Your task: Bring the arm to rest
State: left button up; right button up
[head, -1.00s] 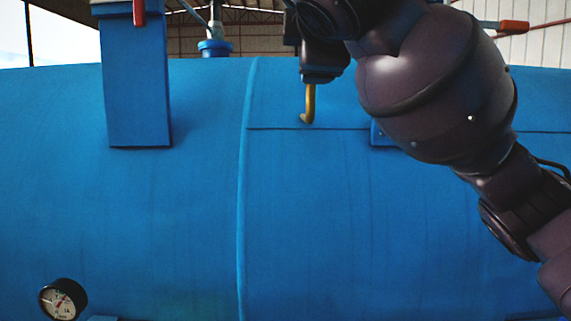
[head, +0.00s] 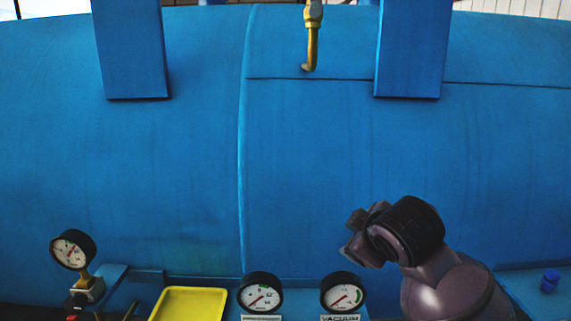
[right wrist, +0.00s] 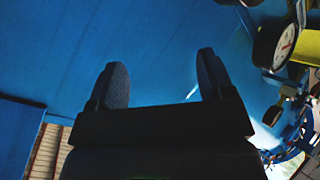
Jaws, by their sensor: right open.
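My right arm (head: 455,285) shows at the lower right of the head view, in front of the blue autoclave (head: 330,165). Its gripper (head: 357,238) points left there, and its fingers are small and dark in that view. In the right wrist view the gripper (right wrist: 162,80) is open, with two dark fingers apart and nothing between them. The blue autoclave wall fills most of that view behind the fingers. My left gripper is not in view.
A brass pipe (head: 311,45) hangs at the top between two blue posts (head: 130,50). Gauges (head: 262,293) (head: 343,294) stand below the gripper, with another gauge (head: 72,249) at left. A yellow tray (head: 190,303) lies at the bottom. The middle of the wall is clear.

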jog(key=s+d+f+m+g, duration=0.2)
jog(key=s+d+f+m, duration=0.15)
jog(key=s+f, duration=0.4)
jog(key=s+d+f+m+g, duration=0.15)
jog(key=s+d+f, duration=0.3)
jog(key=f, duration=0.65)
jog(key=s+d+f+m+g+h, duration=0.1)
jog(key=s+d+f+m, duration=0.15)
jog(key=s, duration=0.35)
jog(key=s+d+f+m+g, duration=0.1)
jog(key=s+f+m, duration=0.15)
jog(key=s, duration=0.45)
jog(key=s+d+f+m+g+h, duration=0.1)
jog(key=s+d+f, duration=0.1)
jog(key=s+f, duration=0.3)
jog(key=w+f+t, duration=0.6)
jog(key=f+t, duration=0.2)
jog(key=f, duration=0.1)
jog(key=shift+w+n+y, duration=0.4)
